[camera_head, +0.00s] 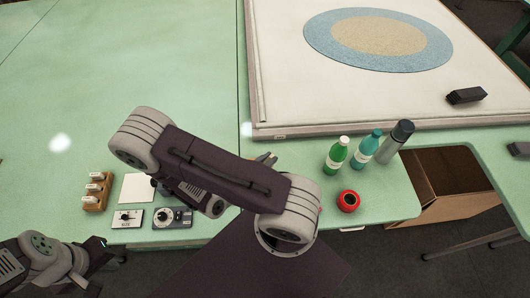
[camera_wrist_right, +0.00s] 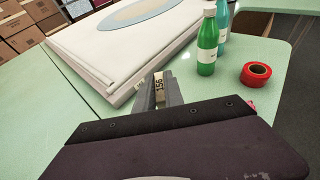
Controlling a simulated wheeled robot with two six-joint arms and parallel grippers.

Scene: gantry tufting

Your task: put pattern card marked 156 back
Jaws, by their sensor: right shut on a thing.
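The pattern card marked 156 (camera_wrist_right: 159,86) shows in the right wrist view as a small pale tag with dark digits. My right gripper (camera_wrist_right: 161,97) is shut on it, a grey finger on each side, with green tabletop around it. In the head view, only the tip of my right gripper (camera_head: 266,159) shows behind my own arm link, and the card is hidden there. A wooden holder (camera_head: 95,207) with several white-topped pieces stands at the left of the table. My left gripper (camera_head: 100,252) is at the lower left, below that holder; its jaws are unclear.
A white sheet (camera_head: 137,188) and two dial boxes (camera_head: 127,218) (camera_head: 172,217) lie right of the holder. A white framed panel (camera_head: 300,95) lies behind.

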